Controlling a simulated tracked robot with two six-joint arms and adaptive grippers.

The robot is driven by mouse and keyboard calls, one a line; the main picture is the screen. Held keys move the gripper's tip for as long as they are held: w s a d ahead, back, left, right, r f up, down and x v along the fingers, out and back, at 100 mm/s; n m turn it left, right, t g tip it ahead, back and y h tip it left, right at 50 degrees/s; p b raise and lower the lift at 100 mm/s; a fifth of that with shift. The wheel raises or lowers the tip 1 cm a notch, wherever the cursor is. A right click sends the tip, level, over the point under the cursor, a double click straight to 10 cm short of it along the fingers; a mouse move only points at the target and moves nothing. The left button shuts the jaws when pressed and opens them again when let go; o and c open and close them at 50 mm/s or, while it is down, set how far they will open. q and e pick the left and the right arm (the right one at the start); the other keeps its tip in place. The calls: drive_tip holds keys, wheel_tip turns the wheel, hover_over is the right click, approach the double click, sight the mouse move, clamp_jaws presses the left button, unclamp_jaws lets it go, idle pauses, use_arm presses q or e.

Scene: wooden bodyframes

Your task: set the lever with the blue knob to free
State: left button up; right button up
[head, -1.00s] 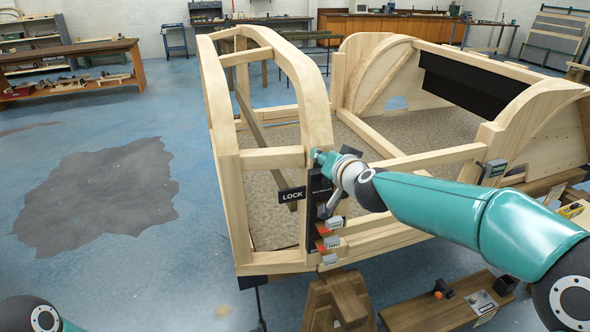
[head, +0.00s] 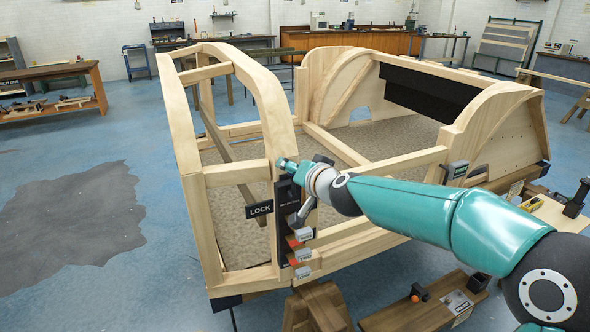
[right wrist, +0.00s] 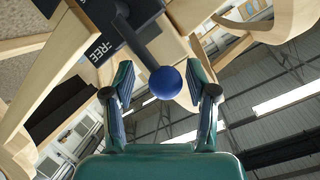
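The blue knob (right wrist: 165,82) is on the end of a dark lever (right wrist: 138,45) in the right wrist view. Behind it is a dark panel with a partly covered label (right wrist: 100,50) reading "-REE". My right gripper (right wrist: 160,76) is open, with one finger on each side of the knob and visible gaps to it. In the head view my right arm (head: 410,210) reaches to the black panel (head: 287,203) on the frame's front post, beside a "LOCK" sign (head: 259,209). The knob cannot be made out there. My left gripper is out of view.
The wooden bodyframe (head: 190,200) stands around the panel, with a rail (head: 400,162) behind my right arm. A wooden stool (head: 318,305) and a low bench (head: 425,305) are in front. The floor at left is open.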

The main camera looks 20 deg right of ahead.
drive_tip(key=shift+a+r, duration=0.1)
drive_tip(key=shift+s+r, duration=0.2)
drive_tip(key=shift+s, duration=0.4)
drive_tip(key=v, duration=1)
drive_tip(key=shift+s, duration=0.35)
drive_tip(key=shift+f, duration=0.1)
